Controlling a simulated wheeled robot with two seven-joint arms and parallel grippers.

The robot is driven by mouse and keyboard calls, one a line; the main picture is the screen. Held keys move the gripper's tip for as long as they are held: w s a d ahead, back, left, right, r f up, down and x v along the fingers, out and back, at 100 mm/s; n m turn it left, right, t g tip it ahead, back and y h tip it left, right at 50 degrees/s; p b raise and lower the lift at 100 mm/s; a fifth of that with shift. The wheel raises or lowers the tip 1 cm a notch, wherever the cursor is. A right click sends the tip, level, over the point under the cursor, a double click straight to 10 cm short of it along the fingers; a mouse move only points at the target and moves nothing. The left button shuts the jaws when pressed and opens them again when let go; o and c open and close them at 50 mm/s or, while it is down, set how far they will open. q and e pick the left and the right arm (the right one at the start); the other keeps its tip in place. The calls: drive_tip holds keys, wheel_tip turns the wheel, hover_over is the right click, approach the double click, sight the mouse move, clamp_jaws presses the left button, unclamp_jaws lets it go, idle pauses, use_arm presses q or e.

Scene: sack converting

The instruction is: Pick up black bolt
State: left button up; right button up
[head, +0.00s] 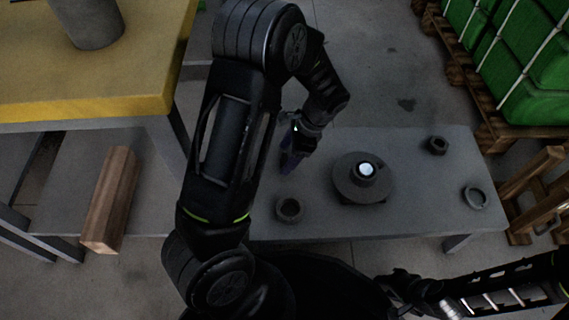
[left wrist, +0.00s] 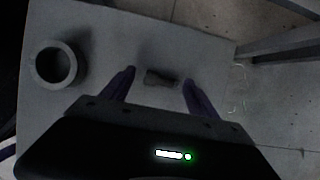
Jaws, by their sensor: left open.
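A small dark piece, apparently the black bolt (left wrist: 160,77), lies on the grey table in the left wrist view, between and just beyond my fingertips. My left gripper (left wrist: 158,86) is open, with its two dark purple fingers apart and nothing held between them. In the head view my left gripper (head: 290,161) is over the left part of the table, and the bolt cannot be made out there, likely hidden by the hand. My right arm comes in at the lower right; its dark gripper end (head: 404,286) is too unclear to tell its jaws.
The grey table (head: 420,205) also bears a dark ring (head: 289,210), also in the left wrist view (left wrist: 54,65), a round flange (head: 350,190), a nut (head: 437,145) and a flat ring (head: 475,198). A yellow-topped table (head: 140,85) stands left; green containers (head: 520,70) stand right.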

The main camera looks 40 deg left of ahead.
use_arm(q)
drive_tip(key=shift+c, duration=0.4)
drive_tip(key=c, duration=1.2)
